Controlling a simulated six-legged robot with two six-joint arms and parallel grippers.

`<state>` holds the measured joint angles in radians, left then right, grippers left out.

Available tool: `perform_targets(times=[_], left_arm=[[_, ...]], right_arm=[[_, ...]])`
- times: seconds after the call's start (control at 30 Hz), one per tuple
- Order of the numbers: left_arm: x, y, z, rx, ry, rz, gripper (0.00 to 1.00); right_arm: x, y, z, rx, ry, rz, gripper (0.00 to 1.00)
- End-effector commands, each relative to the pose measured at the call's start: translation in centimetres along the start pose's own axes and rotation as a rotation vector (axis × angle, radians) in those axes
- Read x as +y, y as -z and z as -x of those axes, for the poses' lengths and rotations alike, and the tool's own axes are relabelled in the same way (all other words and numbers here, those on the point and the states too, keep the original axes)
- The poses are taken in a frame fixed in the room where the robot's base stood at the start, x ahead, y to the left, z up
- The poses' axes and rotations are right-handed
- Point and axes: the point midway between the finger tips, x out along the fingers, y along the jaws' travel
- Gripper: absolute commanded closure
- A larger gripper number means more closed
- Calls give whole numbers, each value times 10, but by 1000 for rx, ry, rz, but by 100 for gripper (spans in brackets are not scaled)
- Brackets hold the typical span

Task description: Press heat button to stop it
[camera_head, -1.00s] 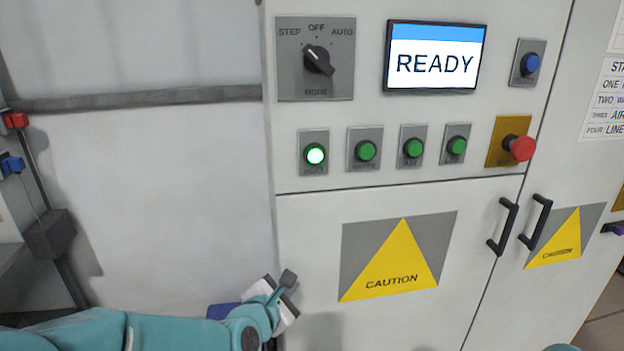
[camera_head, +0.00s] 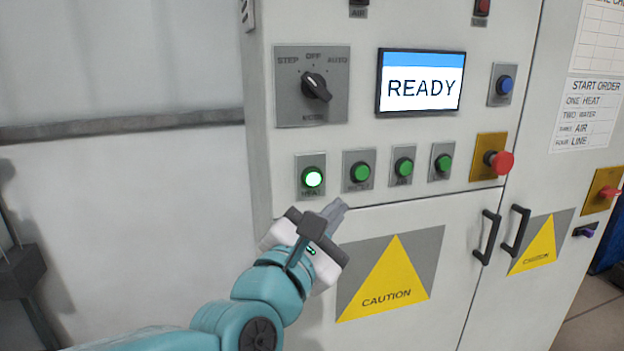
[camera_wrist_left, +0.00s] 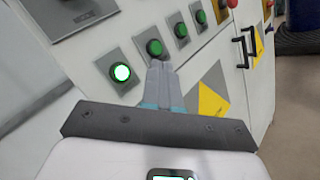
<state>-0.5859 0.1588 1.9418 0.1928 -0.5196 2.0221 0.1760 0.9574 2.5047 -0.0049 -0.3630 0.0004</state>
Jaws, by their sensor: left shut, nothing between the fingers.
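The heat button (camera_head: 313,178) is lit bright green at the left end of the button row on the cabinet front. It also shows lit in the left wrist view (camera_wrist_left: 121,73). My left gripper (camera_head: 338,207) is shut and empty, below and slightly right of the heat button. In the left wrist view its closed fingertips (camera_wrist_left: 158,64) point at the panel just right of the lit button, below the second button. No contact with the panel can be made out. My right gripper is not in view.
Unlit green buttons, including the water button (camera_head: 360,172), sit to the right. A red emergency knob (camera_head: 499,162), a mode switch (camera_head: 315,87) and a screen reading READY (camera_head: 421,82) share the panel. Black door handles (camera_head: 487,237) stick out at lower right.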

Motion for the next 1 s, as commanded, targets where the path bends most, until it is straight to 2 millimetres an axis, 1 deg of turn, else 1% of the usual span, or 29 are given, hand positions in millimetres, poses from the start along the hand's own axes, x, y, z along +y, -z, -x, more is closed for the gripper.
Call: perform_targets(times=[0.27,0.47,0.63,0.87,0.9,1.0], left_arm=[[-1,-1,0,-2,3,0,100],[4,3,-5,-3,2,0,100],[16,15,-20,0,2,-1,100],[34,30,-43,0,4,0,100],[34,36,-46,-2,3,-1,100],[38,40,-53,-3,3,0,100]], right_arm=[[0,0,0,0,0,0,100],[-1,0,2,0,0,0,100],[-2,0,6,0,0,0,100],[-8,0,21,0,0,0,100],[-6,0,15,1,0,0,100],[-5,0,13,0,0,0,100]])
